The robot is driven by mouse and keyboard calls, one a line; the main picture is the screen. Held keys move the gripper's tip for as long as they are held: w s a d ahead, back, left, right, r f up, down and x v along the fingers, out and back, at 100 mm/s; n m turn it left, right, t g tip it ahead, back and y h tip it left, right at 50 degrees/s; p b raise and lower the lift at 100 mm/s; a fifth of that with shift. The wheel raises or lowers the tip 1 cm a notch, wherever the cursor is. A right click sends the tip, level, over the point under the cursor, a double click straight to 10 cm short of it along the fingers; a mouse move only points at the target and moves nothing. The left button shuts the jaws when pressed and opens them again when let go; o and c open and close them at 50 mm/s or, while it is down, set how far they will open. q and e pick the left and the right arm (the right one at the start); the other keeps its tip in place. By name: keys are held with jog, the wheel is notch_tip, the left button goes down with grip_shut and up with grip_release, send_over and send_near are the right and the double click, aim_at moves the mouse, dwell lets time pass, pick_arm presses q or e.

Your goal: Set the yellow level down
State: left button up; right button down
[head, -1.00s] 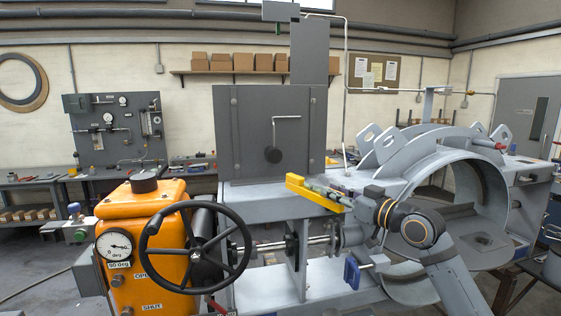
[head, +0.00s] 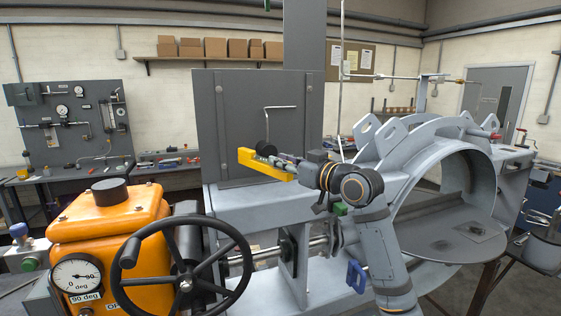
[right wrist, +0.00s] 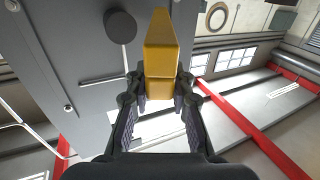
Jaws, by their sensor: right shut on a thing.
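The yellow level (head: 258,166) is held in front of the grey upright panel (head: 230,110), above the grey ledge (head: 238,204). My right gripper (head: 277,161) comes in from the right and is shut on the level. In the right wrist view the level (right wrist: 160,45) sticks out past the two fingertips (right wrist: 160,86), which press on it from both sides. Whether the level touches the panel or the ledge is unclear. My left gripper is not in view.
A crank handle with a black knob (right wrist: 120,26) sticks out of the panel close to the level. An orange actuator (head: 105,225) with a black handwheel (head: 183,286) stands at front left. A large grey ring housing (head: 480,175) is at right.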

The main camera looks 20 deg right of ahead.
aim_at(281, 174)
jog(key=shift+s+r, duration=0.15)
jog(key=f+b, duration=0.1)
jog(key=f, duration=0.1)
jog(key=f+b, duration=0.1)
jog(key=f, duration=0.1)
jog(key=shift+w+a, duration=0.2)
jog(key=shift+w, duration=0.2)
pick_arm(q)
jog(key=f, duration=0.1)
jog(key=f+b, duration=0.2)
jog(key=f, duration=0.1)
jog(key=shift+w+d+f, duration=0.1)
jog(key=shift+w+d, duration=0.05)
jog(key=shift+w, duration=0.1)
pick_arm(e)
notch_tip(281, 174, down, 3)
jog(key=c, duration=1.5)
grip_release()
jog(key=shift+s, duration=0.1)
